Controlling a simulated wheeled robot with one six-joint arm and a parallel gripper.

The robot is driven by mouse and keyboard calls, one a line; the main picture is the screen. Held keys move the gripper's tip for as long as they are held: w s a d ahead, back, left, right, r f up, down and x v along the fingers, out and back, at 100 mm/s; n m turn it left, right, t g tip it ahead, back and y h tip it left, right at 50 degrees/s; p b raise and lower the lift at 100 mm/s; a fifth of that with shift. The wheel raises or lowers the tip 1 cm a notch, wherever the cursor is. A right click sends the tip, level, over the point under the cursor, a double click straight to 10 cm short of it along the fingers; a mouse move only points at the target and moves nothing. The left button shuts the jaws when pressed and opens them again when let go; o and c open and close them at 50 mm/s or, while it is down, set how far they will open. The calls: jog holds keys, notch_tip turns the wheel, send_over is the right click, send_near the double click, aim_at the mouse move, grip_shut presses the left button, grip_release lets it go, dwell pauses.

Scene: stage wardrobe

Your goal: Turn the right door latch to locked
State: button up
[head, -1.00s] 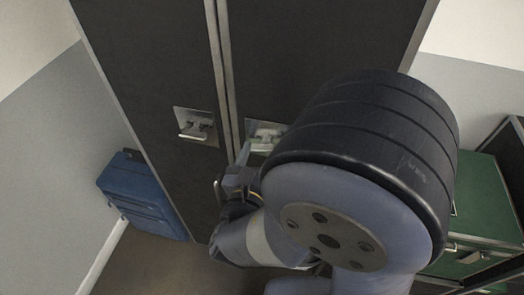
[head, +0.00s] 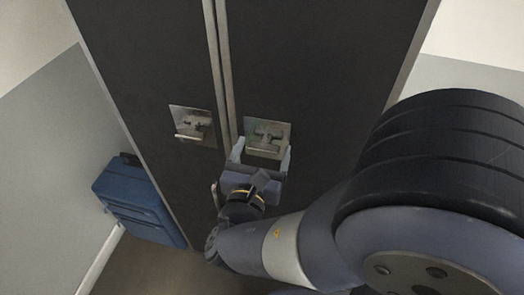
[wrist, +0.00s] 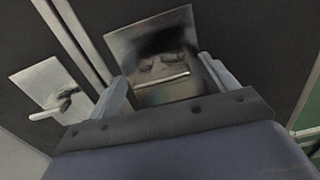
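The right door latch (head: 268,132) is a metal plate with a handle on the dark right cabinet door. In the wrist view the right latch plate (wrist: 120,45) lies straight ahead, and its pale handle bar (wrist: 160,82) appears between my fingers. My gripper (head: 262,156) is open, just below and in front of this latch. Its two fingers (wrist: 163,88) stand on either side of the handle bar in the wrist view. I see no finger closed on it, and cannot tell whether either finger touches it. The handle's lower part is partly hidden by my gripper.
The left door latch (head: 192,125) sits close by on the left door, beyond the pale door seam (head: 222,75); it also shows in the wrist view (wrist: 45,85). A blue suitcase (head: 140,203) stands at the cabinet's left. Floor (head: 145,262) shows at the lower left.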

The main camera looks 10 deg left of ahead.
jog(key=shift+o, duration=0.2)
jog(key=shift+s, duration=0.1)
jog(key=s+b, duration=0.1)
jog(key=s, duration=0.9)
jog(key=shift+s+a, duration=0.3)
jog(key=shift+a, duration=0.1)
jog(key=shift+w, duration=0.1)
jog(key=shift+w+d+p, duration=0.15)
jog(key=shift+w, duration=1.6)
jog(key=shift+w+d+p, duration=0.15)
jog(key=shift+w+p, duration=0.05)
jog(key=shift+w, duration=1.6)
jog(key=shift+w+d+p, duration=0.15)
jog(key=shift+w, duration=1.6)
jog(key=shift+s, duration=0.1)
